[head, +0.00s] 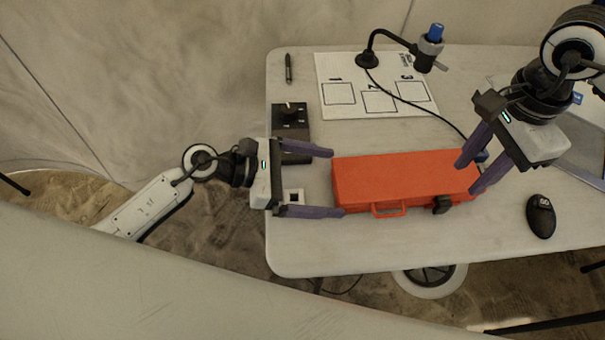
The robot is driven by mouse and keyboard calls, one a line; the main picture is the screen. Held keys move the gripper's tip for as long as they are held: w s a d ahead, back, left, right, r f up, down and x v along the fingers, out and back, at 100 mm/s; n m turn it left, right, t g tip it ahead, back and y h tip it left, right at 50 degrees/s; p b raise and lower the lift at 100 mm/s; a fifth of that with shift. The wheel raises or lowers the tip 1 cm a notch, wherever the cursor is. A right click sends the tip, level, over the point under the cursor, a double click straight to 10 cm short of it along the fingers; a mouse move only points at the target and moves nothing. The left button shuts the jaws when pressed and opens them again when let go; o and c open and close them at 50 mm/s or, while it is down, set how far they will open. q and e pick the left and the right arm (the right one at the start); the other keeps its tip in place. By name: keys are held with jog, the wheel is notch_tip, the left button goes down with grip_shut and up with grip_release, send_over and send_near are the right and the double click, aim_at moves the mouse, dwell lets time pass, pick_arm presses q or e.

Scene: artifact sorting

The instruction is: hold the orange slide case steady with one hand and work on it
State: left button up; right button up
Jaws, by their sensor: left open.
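The orange slide case (400,176) lies closed on the white table, its handle (388,210) and a dark latch (442,204) facing the near edge. My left gripper (338,183) is open at the case's left end, its two purple fingers spread to either side of that end. I cannot tell whether they touch it. My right gripper (467,179) is at the case's right end, its fingers apart and overlapping the case there. I cannot tell whether they grip it. A small blue and dark part (482,156) shows between the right fingers, partly hidden.
Behind are a pen (288,69), a printed sheet (345,72) and a lamp-like stand (368,60). A black mouse-like device (540,216) lies right. The table's front strip is clear.

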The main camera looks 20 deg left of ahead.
aim_at(335, 182)
pick_arm(q)
jog(key=shift+x, duration=1.6)
